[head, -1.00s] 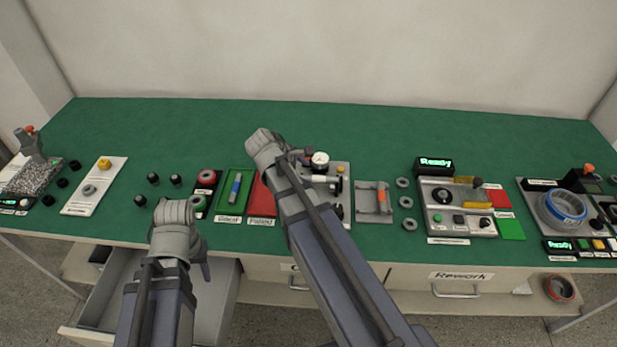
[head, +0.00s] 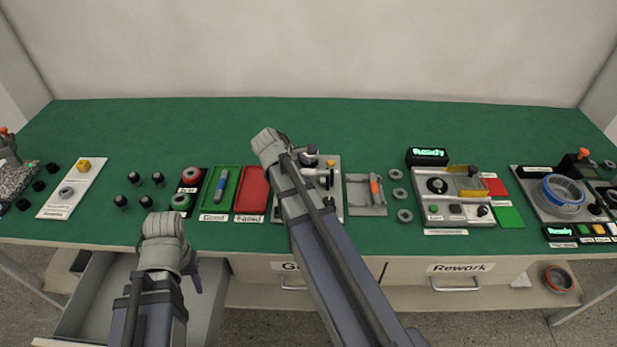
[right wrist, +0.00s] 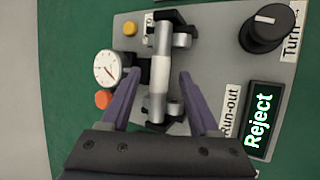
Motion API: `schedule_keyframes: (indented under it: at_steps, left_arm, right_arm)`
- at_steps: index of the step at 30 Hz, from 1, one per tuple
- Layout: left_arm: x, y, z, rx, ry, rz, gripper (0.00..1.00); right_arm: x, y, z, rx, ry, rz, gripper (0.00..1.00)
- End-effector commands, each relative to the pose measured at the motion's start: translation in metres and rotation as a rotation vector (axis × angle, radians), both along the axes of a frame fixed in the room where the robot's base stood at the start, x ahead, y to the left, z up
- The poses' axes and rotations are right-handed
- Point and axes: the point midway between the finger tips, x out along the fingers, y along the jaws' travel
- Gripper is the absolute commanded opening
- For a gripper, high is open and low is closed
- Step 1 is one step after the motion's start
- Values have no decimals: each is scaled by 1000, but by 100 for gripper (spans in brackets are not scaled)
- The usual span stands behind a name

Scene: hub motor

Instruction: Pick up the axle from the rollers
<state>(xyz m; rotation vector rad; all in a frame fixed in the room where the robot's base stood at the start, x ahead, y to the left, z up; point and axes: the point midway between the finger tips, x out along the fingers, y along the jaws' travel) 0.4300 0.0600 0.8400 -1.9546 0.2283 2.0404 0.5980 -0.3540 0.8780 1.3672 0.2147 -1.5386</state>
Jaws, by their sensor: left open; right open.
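The axle (right wrist: 160,72) is a metallic rod with a paler middle band, lying on the black-mounted rollers (right wrist: 180,40) of the run-out stand in the right wrist view. My right gripper (right wrist: 161,75) is open, with one purple finger on each side of the axle and visible gaps between them. In the head view my right arm covers much of the stand (head: 336,205), and the axle is hard to make out there. My left gripper (head: 196,282) is open and empty in front of the table edge, above the open drawer.
A dial gauge (right wrist: 110,68) stands beside the rollers. A black knob (right wrist: 266,28) and a display reading "Reject" (right wrist: 259,121) are on the right. A green tray (head: 230,205) holds a blue-banded axle; a red tray (head: 252,190) lies beside it. The back of the table is clear.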

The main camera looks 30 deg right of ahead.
Motion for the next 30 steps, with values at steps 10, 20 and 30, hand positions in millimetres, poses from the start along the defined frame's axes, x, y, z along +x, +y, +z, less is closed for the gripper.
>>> schedule_keyframes:
  at_steps: [10,20,30]
  left_arm:
    - [0,0,1,0,0,0,47]
    - [0,0,1,0,0,0,47]
    - [0,0,1,0,0,0,47]
  right_arm:
    - [0,0,1,0,0,0,42]
    - [0,0,1,0,0,0,4]
    - [0,1,1,0,0,0,0]
